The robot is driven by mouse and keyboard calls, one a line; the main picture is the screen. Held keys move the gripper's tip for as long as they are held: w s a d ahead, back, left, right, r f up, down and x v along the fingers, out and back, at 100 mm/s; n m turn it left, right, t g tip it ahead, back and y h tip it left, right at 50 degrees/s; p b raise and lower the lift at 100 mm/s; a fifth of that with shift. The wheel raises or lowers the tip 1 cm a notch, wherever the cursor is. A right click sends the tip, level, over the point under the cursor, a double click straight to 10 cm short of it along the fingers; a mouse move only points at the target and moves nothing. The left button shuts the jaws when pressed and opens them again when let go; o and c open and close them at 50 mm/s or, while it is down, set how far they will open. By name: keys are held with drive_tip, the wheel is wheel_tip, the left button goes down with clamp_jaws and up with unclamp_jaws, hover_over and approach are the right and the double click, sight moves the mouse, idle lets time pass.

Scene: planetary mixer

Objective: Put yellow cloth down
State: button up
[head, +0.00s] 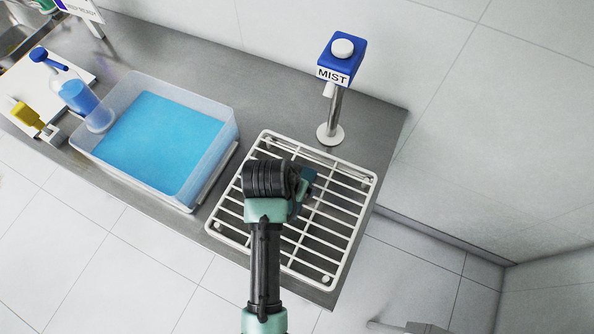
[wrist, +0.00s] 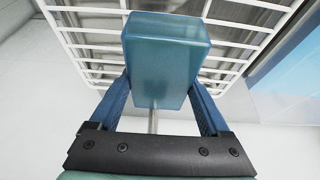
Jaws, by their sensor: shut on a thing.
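My gripper (wrist: 160,92) is shut on a teal, slightly see-through block (wrist: 166,48) in the wrist view. The block sits between the two blue fingers, with a thin pale rod below it. In the head view my gripper (head: 299,194) is over the white wire rack (head: 268,133), partly hidden by my wrist. I cannot tell whether the block touches the rack. No yellow cloth can be made out in either view.
A clear tub (head: 226,142) of blue liquid stands left of the rack. A blue-topped post marked MIST (head: 341,62) rises behind the rack. A blue pump bottle (head: 74,92) stands beside the tub. The grey counter (head: 382,125) ends just right of the rack.

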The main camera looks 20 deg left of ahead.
drive_tip(key=shift+f, duration=2.25)
drive_tip(key=shift+f, duration=0.2)
drive_tip(key=o, duration=1)
drive_tip(key=shift+s+r, duration=0.1)
drive_tip(key=shift+r, duration=0.4)
drive_tip(key=v, duration=1.1)
drive_tip(key=shift+s+d+r, duration=0.1)
drive_tip(key=shift+r, duration=0.1)
